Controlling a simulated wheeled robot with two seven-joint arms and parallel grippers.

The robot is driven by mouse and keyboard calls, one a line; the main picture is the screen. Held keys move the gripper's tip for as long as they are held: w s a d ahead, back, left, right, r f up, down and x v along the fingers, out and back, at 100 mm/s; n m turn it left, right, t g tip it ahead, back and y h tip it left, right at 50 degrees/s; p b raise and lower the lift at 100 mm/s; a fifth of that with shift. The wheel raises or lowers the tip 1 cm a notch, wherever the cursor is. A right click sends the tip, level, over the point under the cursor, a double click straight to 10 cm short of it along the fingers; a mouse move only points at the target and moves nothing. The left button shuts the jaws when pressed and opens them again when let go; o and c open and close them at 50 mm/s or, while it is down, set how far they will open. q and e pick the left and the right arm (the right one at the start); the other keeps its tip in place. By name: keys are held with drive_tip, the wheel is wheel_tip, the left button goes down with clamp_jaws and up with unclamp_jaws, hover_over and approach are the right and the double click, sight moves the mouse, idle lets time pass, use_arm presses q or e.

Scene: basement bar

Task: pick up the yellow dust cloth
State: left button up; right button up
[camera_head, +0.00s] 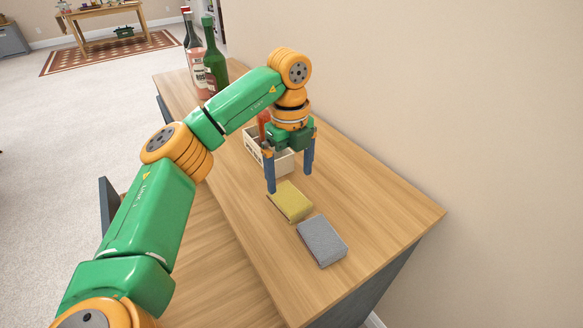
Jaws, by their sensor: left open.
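The yellow dust cloth (290,202) is a small folded, flat block lying on the wooden counter. My left gripper (289,183) points down above the cloth's far edge. Its two blue fingers are spread apart with nothing between them. The left fingertip shows close to the cloth's far left corner in the picture; I cannot tell how far above the counter it is. My right gripper is not in view.
A grey folded cloth (322,241) lies just nearer than the yellow one. A white crate (262,156) stands behind my gripper. Two bottles (214,62) stand at the counter's far end. A wall (450,90) runs along the right. The counter's near right (400,215) is clear.

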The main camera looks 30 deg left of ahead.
sight(289, 196)
use_arm(q)
drive_tip(key=shift+w+a+f, duration=0.1)
drive_tip(key=shift+w+a, duration=0.3)
drive_tip(key=shift+a, duration=0.05)
drive_tip(key=s+f, duration=0.1)
drive_tip(key=s+d+f+p, duration=0.1)
drive_tip(key=shift+s+d+f, duration=0.1)
drive_tip(key=shift+d+f, duration=0.15)
drive_tip(key=shift+f, duration=0.05)
wheel_tip(289, 196, down, 3)
drive_tip(key=shift+a+r+p, duration=0.1)
drive_tip(key=shift+p, duration=0.25)
drive_tip(key=shift+w+a+f, duration=0.15)
drive_tip(key=shift+w+f, duration=0.1)
drive_tip(key=shift+f, duration=0.05)
drive_tip(key=shift+w, duration=0.1)
drive_tip(key=shift+s+r, duration=0.15)
drive_tip(key=shift+s, duration=0.05)
drive_tip(key=c, duration=1.2)
drive_tip(key=shift+w, duration=0.1)
drive_tip(key=shift+c, duration=0.2)
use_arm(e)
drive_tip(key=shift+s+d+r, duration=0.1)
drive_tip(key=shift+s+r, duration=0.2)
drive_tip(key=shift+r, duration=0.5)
